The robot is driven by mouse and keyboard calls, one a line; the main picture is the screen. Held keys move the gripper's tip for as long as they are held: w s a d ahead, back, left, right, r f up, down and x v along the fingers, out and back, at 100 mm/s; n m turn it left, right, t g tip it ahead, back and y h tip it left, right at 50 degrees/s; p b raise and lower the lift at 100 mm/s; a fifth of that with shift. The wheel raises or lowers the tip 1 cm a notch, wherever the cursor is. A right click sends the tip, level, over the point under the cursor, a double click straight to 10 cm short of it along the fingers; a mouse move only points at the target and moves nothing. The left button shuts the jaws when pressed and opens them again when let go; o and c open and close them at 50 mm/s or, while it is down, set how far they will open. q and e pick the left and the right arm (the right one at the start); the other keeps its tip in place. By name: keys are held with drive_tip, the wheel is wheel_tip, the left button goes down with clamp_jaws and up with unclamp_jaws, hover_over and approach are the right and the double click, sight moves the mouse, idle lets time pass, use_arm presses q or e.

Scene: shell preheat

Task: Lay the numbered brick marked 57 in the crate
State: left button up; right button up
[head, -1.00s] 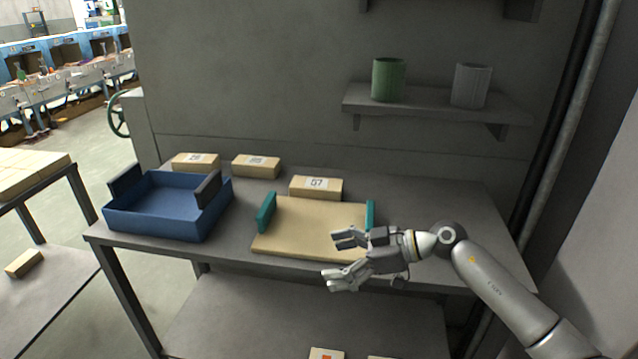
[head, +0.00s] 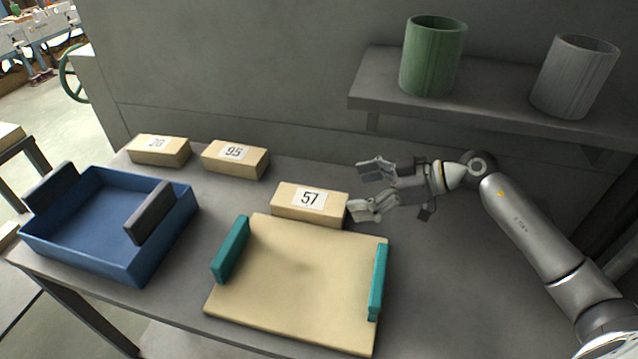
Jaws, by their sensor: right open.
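The brick marked 57 (head: 283,198) is a tan block lying on the table just behind the tan board, its label facing me. The crate (head: 82,254) is a blue open box with dark handles at the table's left end, and its inside looks empty. My right gripper (head: 357,190) is open, its fingers pointing left, just right of the 57 brick. I see nothing between its fingers. My left gripper is not in view.
A tan board (head: 290,280) with teal handles lies in front of the brick. A brick marked 95 (head: 240,167) and another brick (head: 150,158) with a hard-to-read label lie behind the crate. A shelf (head: 480,100) holds a green pot (head: 432,60) and a grey pot (head: 574,78).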

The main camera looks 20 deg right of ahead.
sight(312, 199)
drive_tip(key=shift+w+a, duration=0.1)
drive_tip(key=shift+w, duration=0.15)
drive_tip(key=a, duration=0.1)
drive_tip(key=w+a+f, duration=0.1)
drive_tip(key=a+p, duration=0.1)
drive_tip(key=a, duration=0.1)
drive_tip(key=shift+w+f, duration=0.2)
drive_tip(key=shift+w, duration=0.05)
drive_tip(key=shift+w+a+f, duration=0.15)
drive_tip(key=shift+w+f, duration=0.1)
drive_tip(key=shift+w+a+f+p, duration=0.25)
drive_tip(key=shift+w+a+p, duration=0.05)
drive_tip(key=shift+w+a, duration=0.1)
drive_tip(key=x, duration=0.3)
drive_tip(key=shift+a+f+p, duration=0.1)
drive_tip(key=shift+a+p, duration=0.1)
drive_tip(key=shift+p, duration=0.2)
drive_tip(key=shift+w+a+f, duration=0.15)
drive_tip(key=shift+a+f, duration=0.1)
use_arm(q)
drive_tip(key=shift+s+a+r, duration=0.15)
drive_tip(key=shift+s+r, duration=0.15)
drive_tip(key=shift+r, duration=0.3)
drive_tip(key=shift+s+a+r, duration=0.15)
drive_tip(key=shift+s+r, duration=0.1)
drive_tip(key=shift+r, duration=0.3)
